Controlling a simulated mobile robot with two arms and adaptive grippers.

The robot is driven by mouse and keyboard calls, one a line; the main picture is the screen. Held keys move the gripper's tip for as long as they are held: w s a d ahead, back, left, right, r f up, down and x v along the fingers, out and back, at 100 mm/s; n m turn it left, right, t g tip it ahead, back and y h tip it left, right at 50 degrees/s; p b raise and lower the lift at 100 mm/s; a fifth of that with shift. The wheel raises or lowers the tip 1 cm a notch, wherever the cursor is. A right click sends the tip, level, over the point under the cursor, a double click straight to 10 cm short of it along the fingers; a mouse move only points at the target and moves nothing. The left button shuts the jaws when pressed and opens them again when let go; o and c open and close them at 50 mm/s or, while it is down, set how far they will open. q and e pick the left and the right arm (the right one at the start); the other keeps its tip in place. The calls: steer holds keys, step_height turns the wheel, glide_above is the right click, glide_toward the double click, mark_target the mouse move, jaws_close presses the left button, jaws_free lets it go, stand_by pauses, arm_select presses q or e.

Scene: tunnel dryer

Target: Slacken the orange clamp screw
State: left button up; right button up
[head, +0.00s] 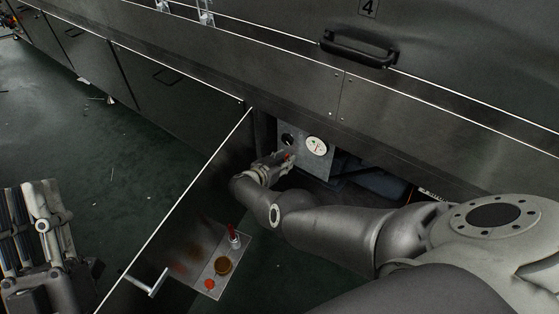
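A small orange-red spot (287,156) shows at the tips of my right gripper (281,161), in front of a grey panel (318,167) inside the open compartment. It may be the orange clamp screw, but it is mostly hidden and too small to be sure. My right gripper reaches in from the right; whether its fingers are closed on the spot cannot be made out. My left gripper (32,215) is at the lower left, far from the panel, with its fingers pointing up and nothing seen in it.
The grey panel carries a round white gauge (316,146) and a dark round hole. An open door (190,205) stands out to the left, with a handle (148,284). A plate beside it holds a red-topped part (233,236), a brown disc (223,266) and an orange-red disc (209,284). Green floor lies left.

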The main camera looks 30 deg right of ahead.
steer(key=s+a+m+t+b, duration=0.8)
steer(key=s+m+b, duration=0.15)
steer(key=m, duration=0.45)
steer(key=s+a+r+n+t, duration=0.1)
steer(key=a+r+t, duration=0.1)
steer(key=r, duration=0.6)
steer(key=s+a+r+n+t+p, duration=0.1)
steer(key=s+a+r+n+t, duration=0.1)
steer(key=r, duration=0.5)
steer(key=s+a+r+n+t+h, duration=0.1)
steer(key=r+t, duration=0.3)
steer(key=r, duration=0.4)
steer(key=shift+s+a+r, duration=0.15)
steer(key=shift+a+r, duration=0.2)
steer(key=shift+a, duration=0.4)
steer(key=shift+r, duration=0.1)
